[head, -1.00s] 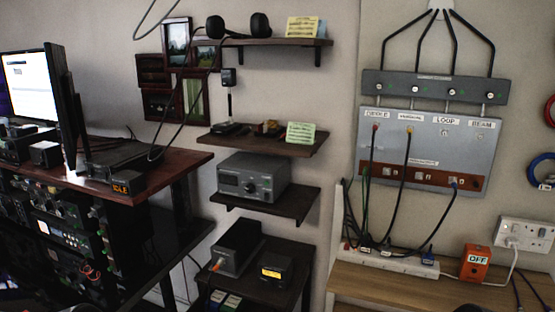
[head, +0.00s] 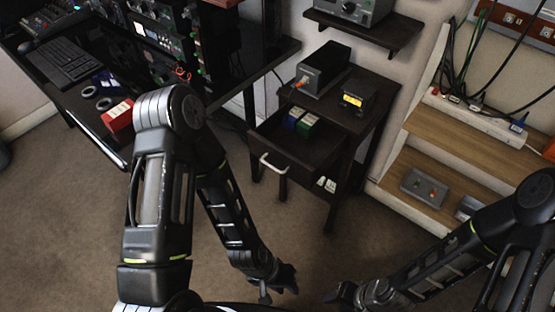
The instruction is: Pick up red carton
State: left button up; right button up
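A red carton (head: 118,117) with a pale top sits on the dark desk at the left of the head view, close to the desk's front edge. My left arm stands just right of it and may hide part of it. My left gripper (head: 279,287) hangs low in the middle, over the carpet and well away from the carton. I see nothing held in either.
The dark desk (head: 60,105) holds a keyboard (head: 62,62), tape-like rings (head: 96,98) and rack equipment. An open drawer (head: 273,142) with green and blue cartons (head: 301,122) juts from a small cabinet. A wooden shelf (head: 450,150) stands right. The carpet between is clear.

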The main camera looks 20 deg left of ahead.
aim_at(119, 117)
jog(key=u, duration=1.7)
jog(key=i+j, duration=0.95)
jog(key=j, duration=0.2)
jog(key=z, duration=1.85)
